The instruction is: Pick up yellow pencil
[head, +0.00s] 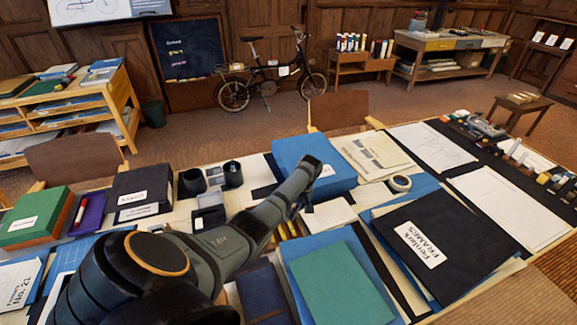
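My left arm reaches in from the lower left across the table. My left gripper (293,211) is small and dark at its far end, low over the middle of the table. Its fingers are too small and dark to tell whether they are open or shut. Several thin yellowish sticks (291,229), possibly pencils, lie just below the gripper and are partly hidden by the arm. I cannot tell which one is the yellow pencil, or whether the gripper touches any. My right gripper is not in view.
A blue box (300,160) stands behind the gripper. A green folder (340,284) lies in front, and a black folder (446,240) to the right. A tape roll (400,183) and black cups (232,173) stand nearby. Drawing tools crowd the right end. Little table is bare.

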